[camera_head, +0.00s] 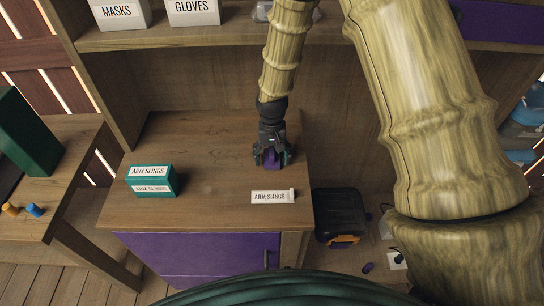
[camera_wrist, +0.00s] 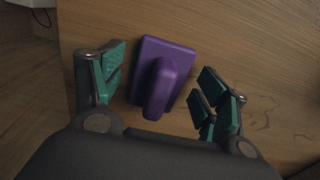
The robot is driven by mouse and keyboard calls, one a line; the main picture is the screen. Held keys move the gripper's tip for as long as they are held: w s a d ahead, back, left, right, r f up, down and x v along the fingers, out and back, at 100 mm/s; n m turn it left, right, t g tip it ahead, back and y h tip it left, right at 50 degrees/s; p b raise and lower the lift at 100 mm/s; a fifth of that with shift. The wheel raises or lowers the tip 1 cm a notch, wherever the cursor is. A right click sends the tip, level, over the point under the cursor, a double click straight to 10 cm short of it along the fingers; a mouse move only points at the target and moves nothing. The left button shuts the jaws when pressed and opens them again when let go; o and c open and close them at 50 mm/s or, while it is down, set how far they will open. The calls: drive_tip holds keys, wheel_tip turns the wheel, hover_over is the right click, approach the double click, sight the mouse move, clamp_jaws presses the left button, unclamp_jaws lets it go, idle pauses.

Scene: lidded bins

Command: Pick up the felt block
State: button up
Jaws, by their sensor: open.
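The felt block (camera_wrist: 181,60) appears to be the purple piece with a flat rectangular base and a raised rounded grip on top. It lies on the wooden worktop. In the head view it shows as a small purple patch (camera_head: 273,159), partly hidden by my fingers. My gripper (camera_wrist: 163,88) is open, with green-padded fingers on either side of the block. In the wrist view gaps show between the pads and the block on both sides. In the head view my gripper (camera_head: 272,161) points down over the block, toward the back right of the worktop.
On the worktop (camera_head: 210,205), a green "ARM SLINGS" box (camera_head: 151,181) stands left and a white "ARM SLINGS" label (camera_head: 272,197) stands near the front right. A shelf (camera_head: 225,36) with signs runs above. A black toolbox (camera_head: 341,215) sits below right. The worktop's middle is clear.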

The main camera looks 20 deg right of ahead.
sight(271, 153)
drive_tip(key=shift+f, duration=0.1)
drive_tip(key=c, duration=1.2)
drive_tip(key=shift+r+b, duration=0.4)
drive_tip(key=shift+r, duration=0.5)
drive_tip(key=shift+s+a+r+b, duration=0.1)
drive_tip(key=shift+s+r+b, duration=0.1)
drive_tip(key=shift+r, duration=0.25)
drive_tip(key=shift+s+a+r+b, duration=0.1)
drive_tip(key=shift+r+b, duration=0.1)
drive_tip(key=shift+r, duration=0.2)
drive_tip(key=s+a+b, duration=0.1)
drive_tip(key=s+a, duration=0.1)
drive_tip(key=s, duration=0.2)
drive_tip(key=s+a+r, duration=0.1)
drive_tip(key=s+a, duration=0.2)
drive_tip(key=s, duration=0.1)
drive_tip(key=s+a+b, duration=0.1)
drive_tip(key=s+a, duration=0.2)
drive_tip(key=s, duration=0.2)
drive_tip(key=shift+r+b, duration=0.25)
drive_tip(key=shift+b, duration=0.1)
